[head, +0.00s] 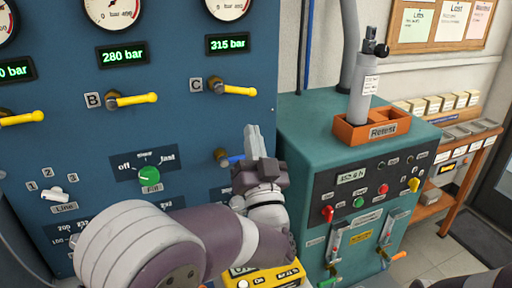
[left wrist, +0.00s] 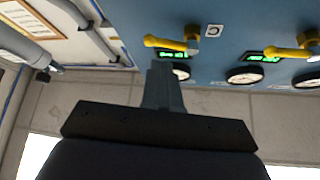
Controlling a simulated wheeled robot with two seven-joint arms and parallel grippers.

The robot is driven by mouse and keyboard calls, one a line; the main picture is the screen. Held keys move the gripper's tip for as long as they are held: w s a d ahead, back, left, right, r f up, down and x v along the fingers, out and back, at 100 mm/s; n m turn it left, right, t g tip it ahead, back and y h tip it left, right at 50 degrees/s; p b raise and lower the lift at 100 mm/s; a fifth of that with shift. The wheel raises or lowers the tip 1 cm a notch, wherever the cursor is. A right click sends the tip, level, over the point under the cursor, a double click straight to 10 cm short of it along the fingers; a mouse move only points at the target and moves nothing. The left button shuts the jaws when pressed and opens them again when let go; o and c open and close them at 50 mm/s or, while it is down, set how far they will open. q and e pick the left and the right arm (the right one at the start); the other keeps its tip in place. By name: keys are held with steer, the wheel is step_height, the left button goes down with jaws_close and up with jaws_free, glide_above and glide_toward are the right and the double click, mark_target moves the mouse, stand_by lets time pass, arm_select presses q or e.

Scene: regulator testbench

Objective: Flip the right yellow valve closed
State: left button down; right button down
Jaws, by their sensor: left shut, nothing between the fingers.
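The right yellow valve (head: 235,90), beside the C label, is on the blue panel. Its handle points to the right, roughly sideways. It also shows in the left wrist view (left wrist: 170,43), where the picture is turned over. My left gripper (head: 252,132) is below and slightly right of this valve in the head view, apart from the handle. Its fingers are together and empty, and they also show in the left wrist view (left wrist: 162,75). My right gripper is not in view.
The B valve (head: 135,99) has a similar yellow handle pointing right. A blue handle (head: 235,159) is just left of my left gripper. A green knob (head: 149,175) is lower on the panel. A teal cabinet (head: 300,125) with an orange tray (head: 345,129) stands close on the right.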

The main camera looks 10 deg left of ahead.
mark_target(244, 94)
arm_select(q)
steer(key=p+x, duration=0.2)
steer(key=x, duration=0.5)
steer(key=shift+w+a+r, duration=0.2)
steer(key=shift+w+r, duration=0.05)
